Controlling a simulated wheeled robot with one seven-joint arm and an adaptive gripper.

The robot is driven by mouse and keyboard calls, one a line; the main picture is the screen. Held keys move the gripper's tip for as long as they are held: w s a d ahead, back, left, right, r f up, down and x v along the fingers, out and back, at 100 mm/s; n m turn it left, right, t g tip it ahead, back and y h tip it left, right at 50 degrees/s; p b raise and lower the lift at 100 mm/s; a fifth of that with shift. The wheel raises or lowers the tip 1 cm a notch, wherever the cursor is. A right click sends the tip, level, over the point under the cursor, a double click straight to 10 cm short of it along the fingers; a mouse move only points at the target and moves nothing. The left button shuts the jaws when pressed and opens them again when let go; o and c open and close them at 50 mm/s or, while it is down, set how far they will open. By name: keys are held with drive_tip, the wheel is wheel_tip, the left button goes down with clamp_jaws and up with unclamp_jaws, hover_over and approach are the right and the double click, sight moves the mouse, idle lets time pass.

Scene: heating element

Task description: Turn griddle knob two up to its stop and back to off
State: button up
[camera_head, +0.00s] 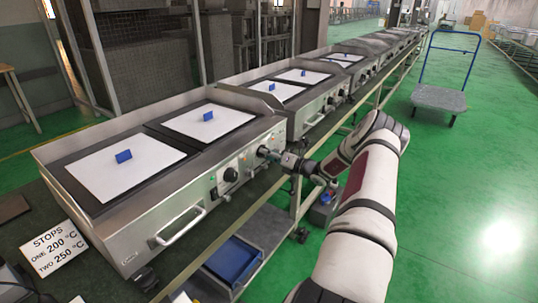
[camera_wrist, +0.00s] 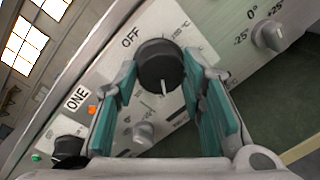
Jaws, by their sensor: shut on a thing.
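A black round griddle knob (camera_wrist: 160,62) sits on the steel front panel between the two teal finger pads of my gripper (camera_wrist: 165,75), which is shut on it. The knob's white line points down in the wrist view, away from the OFF mark (camera_wrist: 131,37) at its upper left. No TWO label is readable beside it. In the head view my gripper (camera_head: 270,154) reaches the panel of the nearest griddle (camera_head: 150,215) and hides most of this knob. Another black knob (camera_head: 231,175) is to its left and also shows in the wrist view (camera_wrist: 68,147), near a ONE label (camera_wrist: 77,98).
A sign (camera_head: 56,250) reads STOPS, ONE 200 °C, TWO 250 °C. A small grey knob (camera_wrist: 268,35) with a −25 to +25 scale and another grey knob (camera_wrist: 143,132) are close to the fingers. A handle (camera_head: 180,227) juts from the front.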

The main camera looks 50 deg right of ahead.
drive_tip(key=shift+f, duration=0.15)
drive_tip(key=o, duration=1.1)
drive_tip(key=shift+o, duration=0.2)
drive_tip(key=s, duration=1.2)
drive_tip(key=shift+r, duration=0.35)
